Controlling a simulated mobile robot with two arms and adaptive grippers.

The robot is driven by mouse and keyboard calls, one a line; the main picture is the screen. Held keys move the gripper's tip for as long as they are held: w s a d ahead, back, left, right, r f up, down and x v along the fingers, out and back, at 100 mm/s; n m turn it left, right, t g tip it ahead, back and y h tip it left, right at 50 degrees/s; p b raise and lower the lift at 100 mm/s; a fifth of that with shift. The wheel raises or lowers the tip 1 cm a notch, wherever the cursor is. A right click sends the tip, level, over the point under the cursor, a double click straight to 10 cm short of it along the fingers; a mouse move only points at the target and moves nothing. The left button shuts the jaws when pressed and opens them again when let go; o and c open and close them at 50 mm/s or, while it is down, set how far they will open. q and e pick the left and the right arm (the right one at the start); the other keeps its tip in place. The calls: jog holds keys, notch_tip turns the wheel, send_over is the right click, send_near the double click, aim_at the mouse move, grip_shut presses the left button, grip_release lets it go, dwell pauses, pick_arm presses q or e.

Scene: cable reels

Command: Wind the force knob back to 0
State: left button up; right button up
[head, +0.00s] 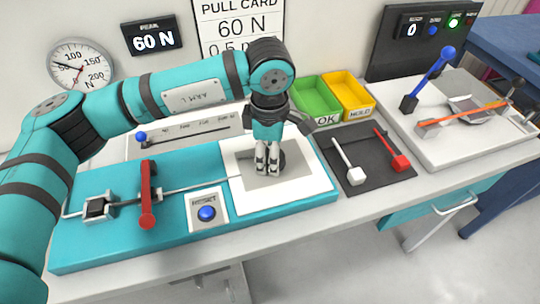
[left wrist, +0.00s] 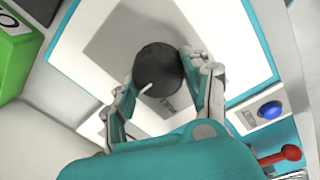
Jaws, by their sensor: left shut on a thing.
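The force knob (left wrist: 158,68) is a round black knob with a white pointer line, on a white plate (head: 308,190) at the right end of a teal bench unit. In the left wrist view the pointer line points toward the lower left. My left gripper (head: 267,168) points down at the knob. In the left wrist view its two fingers (left wrist: 160,84) are shut on the knob's sides. In the head view the fingers hide most of the knob. The scale marks around it are mostly hidden or too blurred to read. My right gripper is not in view.
A red-handled lever (head: 147,195) and a blue RESET button (head: 206,213) are left of the knob. A peak display (head: 153,38) reads 60 N beside a dial gauge (head: 80,68). Green (head: 316,98) and yellow (head: 352,93) bins and a dark mat (head: 350,170) lie to the right.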

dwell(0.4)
pick_arm(q)
jog(key=o, duration=1.2)
jog(key=shift+c, duration=0.2)
notch_tip(320, 180, up, 12)
jog(key=shift+s, duration=0.3)
